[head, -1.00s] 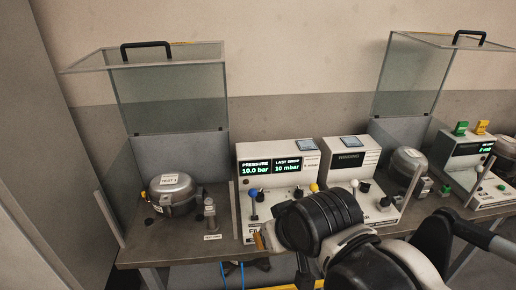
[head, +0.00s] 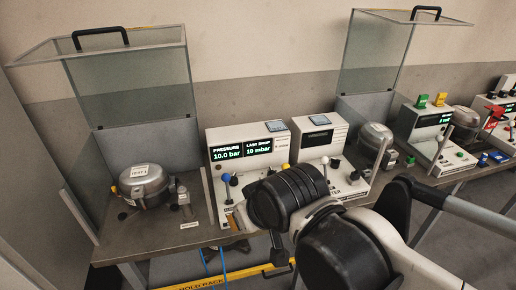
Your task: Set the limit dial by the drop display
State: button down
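The drop display (head: 259,149) on the left white console (head: 222,137) reads "LAST DROP 10 mbar". Beside it, the pressure display (head: 227,153) reads "10.0 bar". Below stand a blue-ball lever (head: 226,178) and a yellow-ball lever (head: 285,168). A second white console (head: 312,138) to the right has a dark display (head: 317,139) and a black knob (head: 335,163). I cannot tell which knob is the limit dial; my arm covers part of both panels. My gripper (head: 239,215) is at the left console's front edge, mostly hidden behind my wrist; its fingers cannot be made out.
A compressor (head: 145,187) sits left on the bench (head: 95,244) under a raised clear hood (head: 130,85). Another raised hood (head: 380,60) and compressor (head: 375,137) stand right. Further consoles (head: 428,128) follow. A yellow hold rack (head: 205,284) lies low in front.

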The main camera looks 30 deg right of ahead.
aim_at(271, 172)
jog(key=z, duration=0.75)
